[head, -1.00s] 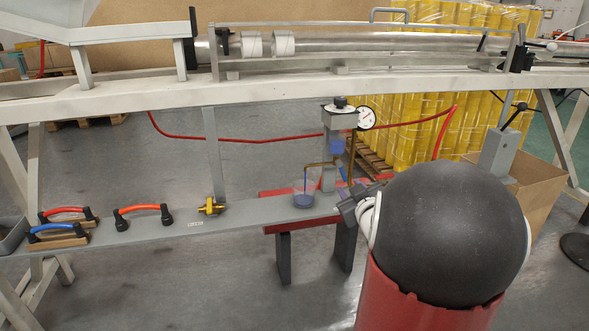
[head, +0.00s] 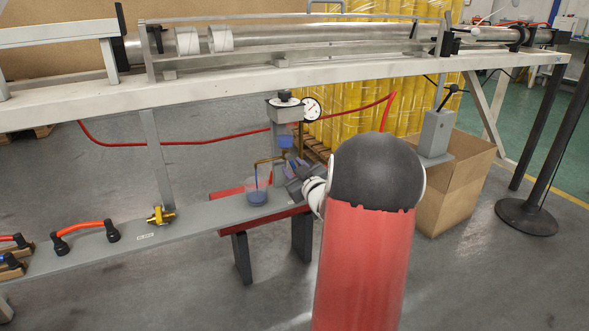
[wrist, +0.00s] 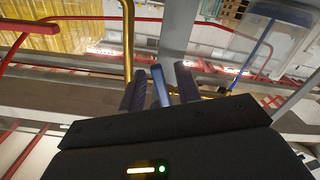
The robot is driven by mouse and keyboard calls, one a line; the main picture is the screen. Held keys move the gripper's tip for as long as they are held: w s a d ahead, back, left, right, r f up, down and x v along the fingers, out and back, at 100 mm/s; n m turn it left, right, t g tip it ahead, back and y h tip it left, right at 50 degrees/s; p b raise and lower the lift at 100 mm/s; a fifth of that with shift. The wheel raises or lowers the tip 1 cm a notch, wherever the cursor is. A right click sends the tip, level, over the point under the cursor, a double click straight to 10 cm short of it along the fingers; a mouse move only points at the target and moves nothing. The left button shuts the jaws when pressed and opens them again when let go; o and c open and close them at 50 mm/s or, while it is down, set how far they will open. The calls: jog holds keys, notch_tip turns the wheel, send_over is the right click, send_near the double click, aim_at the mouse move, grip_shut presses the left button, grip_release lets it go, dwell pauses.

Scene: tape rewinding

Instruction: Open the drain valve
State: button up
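The drain valve's blue lever (wrist: 160,88) shows in the wrist view between the two dark fingers of my gripper (wrist: 160,72). The fingers stand either side of it, with narrow gaps visible near the tips. The brass pipe (wrist: 128,40) runs just left of the lever. In the head view my gripper (head: 296,172) is beside the unit with a pressure gauge (head: 312,108), and the lever is mostly hidden there. A clear cup with blue liquid (head: 257,197) stands on the grey beam left of my gripper.
A red hose (head: 180,141) hangs behind. A cardboard box (head: 460,190) and a dark post stand (head: 531,215) are to the right.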

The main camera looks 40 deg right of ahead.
grip_shut()
jog(key=shift+w+a+f+m, duration=0.15)
jog(key=shift+a+m, duration=0.3)
jog(key=shift+m, duration=0.75)
grip_release()
jog(key=v, duration=0.8)
